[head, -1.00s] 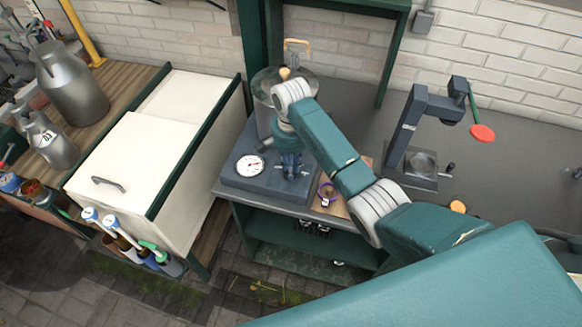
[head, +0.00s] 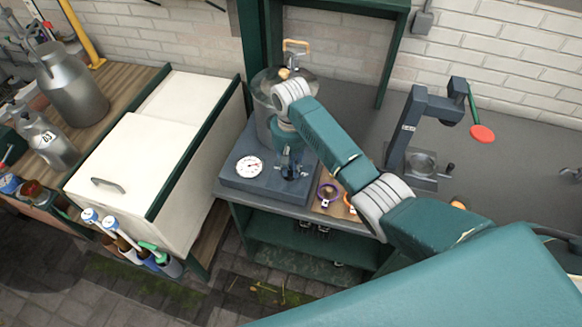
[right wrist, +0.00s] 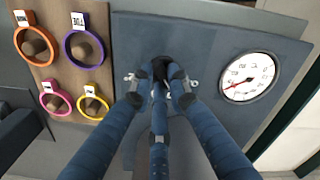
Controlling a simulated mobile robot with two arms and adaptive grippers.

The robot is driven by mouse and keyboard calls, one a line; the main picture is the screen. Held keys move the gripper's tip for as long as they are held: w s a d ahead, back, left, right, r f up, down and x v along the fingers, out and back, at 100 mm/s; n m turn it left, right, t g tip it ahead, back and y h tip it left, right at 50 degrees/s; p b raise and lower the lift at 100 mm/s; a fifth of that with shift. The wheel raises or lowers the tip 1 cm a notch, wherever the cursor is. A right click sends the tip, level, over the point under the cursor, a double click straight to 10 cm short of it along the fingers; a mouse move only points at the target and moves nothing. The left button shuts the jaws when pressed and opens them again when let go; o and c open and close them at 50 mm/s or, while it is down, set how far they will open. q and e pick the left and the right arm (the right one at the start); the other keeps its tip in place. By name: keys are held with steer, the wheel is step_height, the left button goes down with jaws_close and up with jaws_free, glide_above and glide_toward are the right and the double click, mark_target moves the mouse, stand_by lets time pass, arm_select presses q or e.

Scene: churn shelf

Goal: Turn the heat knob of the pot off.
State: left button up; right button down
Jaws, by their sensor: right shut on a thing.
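The pot (head: 265,104) is a clear vessel with a metal lower part, standing at the back of a blue-grey base (head: 238,184). The base's front carries a white round gauge (head: 249,166), also in the right wrist view (right wrist: 247,77). The dark heat knob (right wrist: 160,66) is on the base panel, mostly hidden by the fingers. My right gripper (right wrist: 161,82) is shut around the knob; in the head view it (head: 290,172) points down at the base front. Which way the knob points cannot be told. My left gripper is not in view.
Several coloured rings on a wooden board, one purple (head: 327,193), lie right of the base. A dark press stand (head: 405,130) with a red-ended lever is further right. A white chest (head: 130,160) stands left, with milk cans (head: 72,85) beyond.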

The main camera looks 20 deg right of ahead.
steer(key=n, duration=0.6)
steer(key=shift+w+r, duration=0.1)
steer(key=shift+w, duration=0.15)
steer(key=shift+n, duration=0.3)
steer(key=c, duration=1.7)
jaws_free()
steer(key=shift+o, duration=0.2)
steer(key=shift+s, duration=0.1)
step_height(320, 180, up, 12)
